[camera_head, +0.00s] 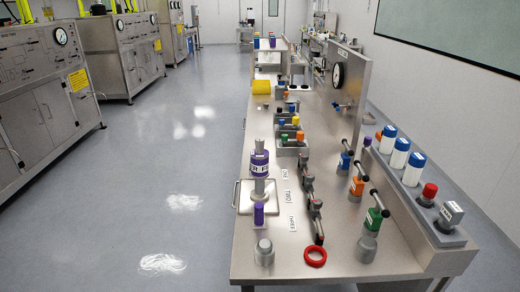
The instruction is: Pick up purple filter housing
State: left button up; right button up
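A purple cylinder with a white lettered band (260,170) stands upright near the left edge of the steel workbench (248,255). It has a silver top and sits on a silver base over a square metal plate (244,206). A smaller purple cylinder (258,215) stands just in front of it, near the plate's front edge. The view does not make clear which of the two is the filter housing. Neither of my grippers is in view, and nothing is touching either purple piece.
A grey metal fitting (264,252) and a red ring (315,256) lie at the bench front. A row of dark-handled valves (315,208) runs to the right. Bins of coloured caps (291,136) sit behind. White-and-blue bottles (388,138) stand on the right ledge. The floor to the left is clear.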

aim_at(259, 157)
jog(key=i+j+z, duration=0.1)
jog(key=j, duration=0.2)
jog(key=i+j+z, duration=0.1)
jog(key=i+j, duration=0.15)
jog(key=i+j+z, duration=0.1)
jog(key=j, duration=0.3)
jog(key=i+j+z, duration=0.1)
jog(key=j, duration=0.25)
jog(key=i+j+z, duration=0.1)
jog(key=j, duration=0.25)
jog(key=i+j+z, duration=0.1)
jog(key=j, duration=0.25)
jog(key=i, duration=0.1)
